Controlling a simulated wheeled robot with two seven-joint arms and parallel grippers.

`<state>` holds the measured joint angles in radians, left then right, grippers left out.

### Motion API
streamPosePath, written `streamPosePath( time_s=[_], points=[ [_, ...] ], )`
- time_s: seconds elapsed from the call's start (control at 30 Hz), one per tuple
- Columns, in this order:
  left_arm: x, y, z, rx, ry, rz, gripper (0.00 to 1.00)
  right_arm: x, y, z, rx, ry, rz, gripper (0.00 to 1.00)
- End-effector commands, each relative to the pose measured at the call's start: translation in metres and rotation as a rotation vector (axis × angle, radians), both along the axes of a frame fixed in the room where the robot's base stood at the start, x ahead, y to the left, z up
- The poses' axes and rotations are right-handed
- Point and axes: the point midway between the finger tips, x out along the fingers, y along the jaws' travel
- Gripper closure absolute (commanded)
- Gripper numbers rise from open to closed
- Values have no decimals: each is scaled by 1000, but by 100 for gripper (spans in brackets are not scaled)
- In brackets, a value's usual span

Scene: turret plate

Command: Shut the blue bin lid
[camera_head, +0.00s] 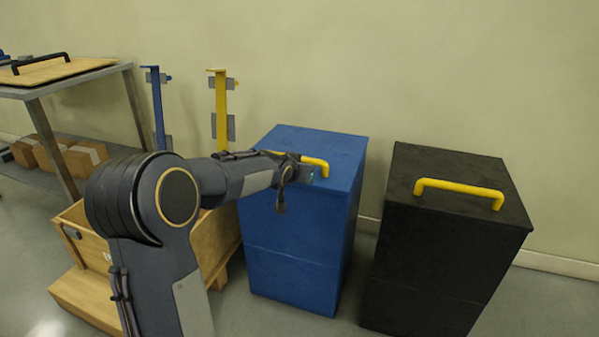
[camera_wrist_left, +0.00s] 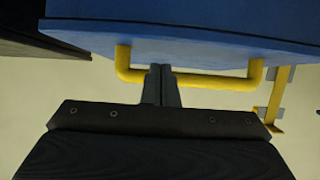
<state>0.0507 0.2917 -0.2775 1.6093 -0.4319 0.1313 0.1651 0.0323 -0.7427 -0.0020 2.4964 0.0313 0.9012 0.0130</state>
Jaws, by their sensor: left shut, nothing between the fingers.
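The blue bin (camera_head: 290,255) stands in the middle of the head view. Its blue lid (camera_head: 320,142) lies flat on top and looks closed, with no gap that I can see. A yellow handle (camera_head: 318,163) is on the lid, partly hidden by my left arm. My left gripper (camera_head: 308,173) is at the handle, its fingers small and partly hidden there. In the left wrist view, the shut, empty fingers (camera_wrist_left: 161,85) overlap the yellow handle (camera_wrist_left: 210,81) below the blue lid (camera_wrist_left: 200,40). I cannot tell whether they touch it. My right gripper is not in view.
A black bin (camera_head: 425,265) with a yellow handle (camera_head: 458,188) stands to the right, its lid down. A wooden crate (camera_head: 215,245) is left of the blue bin. A shelf table (camera_head: 85,75) stands further left. Blue and yellow brackets (camera_head: 220,105) are on the wall behind.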

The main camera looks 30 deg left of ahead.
Motion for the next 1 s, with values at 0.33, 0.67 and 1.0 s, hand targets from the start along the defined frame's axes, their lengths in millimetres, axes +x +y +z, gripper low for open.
streamPosePath(
  time_s=[0.33,0.67,1.0],
  points=[
    [3,0,49,1,-2,-1,100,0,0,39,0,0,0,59],
    [-51,-16,21,2,-1,-7,100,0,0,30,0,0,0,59],
    [-80,-22,11,1,0,-6,100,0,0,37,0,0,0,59]
  ],
)
